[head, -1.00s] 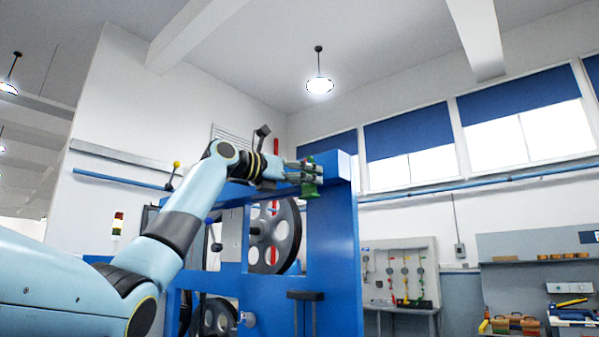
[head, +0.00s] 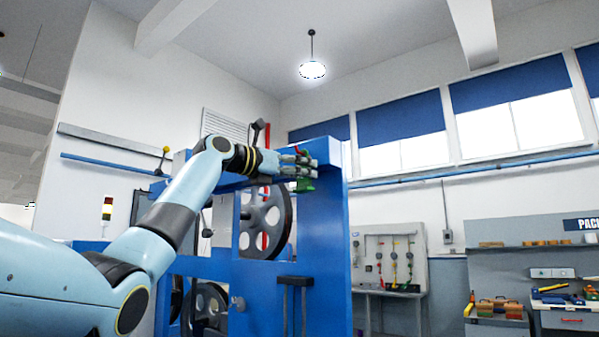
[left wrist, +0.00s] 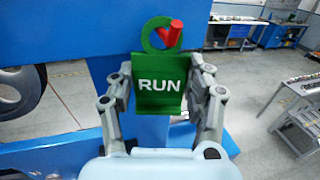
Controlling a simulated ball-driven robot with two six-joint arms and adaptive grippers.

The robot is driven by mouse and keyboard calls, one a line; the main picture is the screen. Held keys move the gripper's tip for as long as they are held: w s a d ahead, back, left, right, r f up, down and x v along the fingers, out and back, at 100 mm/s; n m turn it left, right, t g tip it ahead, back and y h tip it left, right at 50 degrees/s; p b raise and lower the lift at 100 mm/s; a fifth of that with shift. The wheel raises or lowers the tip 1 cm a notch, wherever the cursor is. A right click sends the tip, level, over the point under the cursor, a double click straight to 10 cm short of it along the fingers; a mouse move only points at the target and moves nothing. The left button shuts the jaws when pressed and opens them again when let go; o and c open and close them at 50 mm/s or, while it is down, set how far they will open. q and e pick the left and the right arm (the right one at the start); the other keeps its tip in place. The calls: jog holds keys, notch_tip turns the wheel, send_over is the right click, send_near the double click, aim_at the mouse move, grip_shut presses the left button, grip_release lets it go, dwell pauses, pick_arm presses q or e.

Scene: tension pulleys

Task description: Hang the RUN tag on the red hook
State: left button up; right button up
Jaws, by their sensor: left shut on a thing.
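The green RUN tag (left wrist: 160,87) is upright between the fingers of my left gripper (head: 306,165) in the left wrist view, its white lettering facing the camera. Its ring (left wrist: 149,41) is at the top. The red hook (left wrist: 172,34) shows in the ring's hole and overlaps the ring's right side; I cannot tell whether the ring bears on it. In the head view a small green part of the tag (head: 304,185) shows below the fingers, beside the blue frame's top. My right gripper is out of view.
The tall blue machine frame (head: 315,240) stands close under and behind my left gripper, with a large grey pulley (head: 265,222) inside it. A tool board (head: 392,262) and a workbench (head: 540,292) stand farther back on the right.

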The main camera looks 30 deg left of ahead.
pick_arm(q)
jog(key=o, duration=1.2)
jog(key=shift+o, duration=0.2)
jog(key=v, duration=1.2)
jog(key=shift+a, duration=0.1)
